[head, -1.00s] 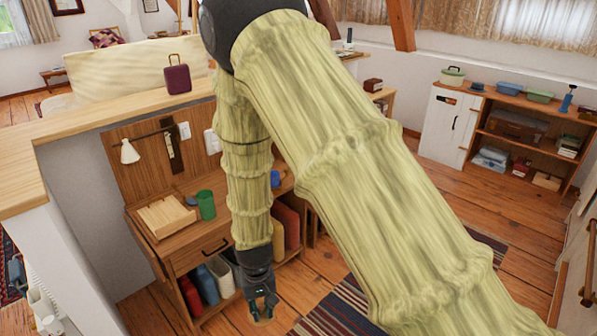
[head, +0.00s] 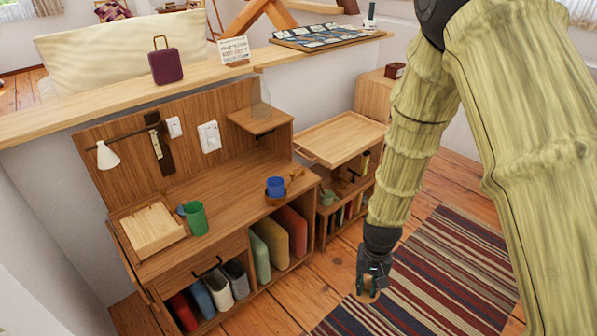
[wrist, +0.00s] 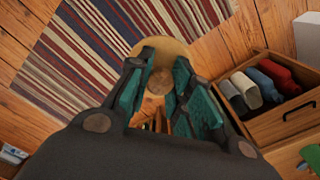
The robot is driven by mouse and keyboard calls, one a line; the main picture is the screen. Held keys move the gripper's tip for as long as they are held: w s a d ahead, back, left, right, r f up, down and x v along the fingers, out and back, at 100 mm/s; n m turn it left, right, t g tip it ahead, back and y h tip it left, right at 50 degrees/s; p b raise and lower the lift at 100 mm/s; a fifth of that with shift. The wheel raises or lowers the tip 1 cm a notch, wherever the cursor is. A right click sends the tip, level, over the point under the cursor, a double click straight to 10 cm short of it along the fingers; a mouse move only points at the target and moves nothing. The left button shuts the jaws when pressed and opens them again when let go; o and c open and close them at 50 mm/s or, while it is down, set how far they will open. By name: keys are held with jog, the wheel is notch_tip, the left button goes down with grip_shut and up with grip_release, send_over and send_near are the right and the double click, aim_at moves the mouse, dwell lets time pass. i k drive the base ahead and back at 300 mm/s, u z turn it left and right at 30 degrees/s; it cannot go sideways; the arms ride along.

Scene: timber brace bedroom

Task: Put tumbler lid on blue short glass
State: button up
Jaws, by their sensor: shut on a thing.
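The blue short glass (head: 275,187) stands upright on the right part of the wooden desk, next to a small brown wooden item. The tumbler lid (head: 367,297) is a round tan wooden disc with a knob. My gripper (head: 369,284) is shut on it, low over the floor side in front of the desk and to the right of the glass. In the wrist view the lid (wrist: 174,48) shows beyond the fingers (wrist: 160,95), with its knob between them. The blue glass does not show in the wrist view.
A small raised shelf (head: 262,120) is behind the glass. A side cart (head: 340,138) stands right of the desk. A striped rug (head: 430,275) covers the floor.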

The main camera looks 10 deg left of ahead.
aim_at(275, 183)
jog(key=u, duration=0.4)
jog(key=i, duration=1.05)
jog(key=u, duration=0.75)
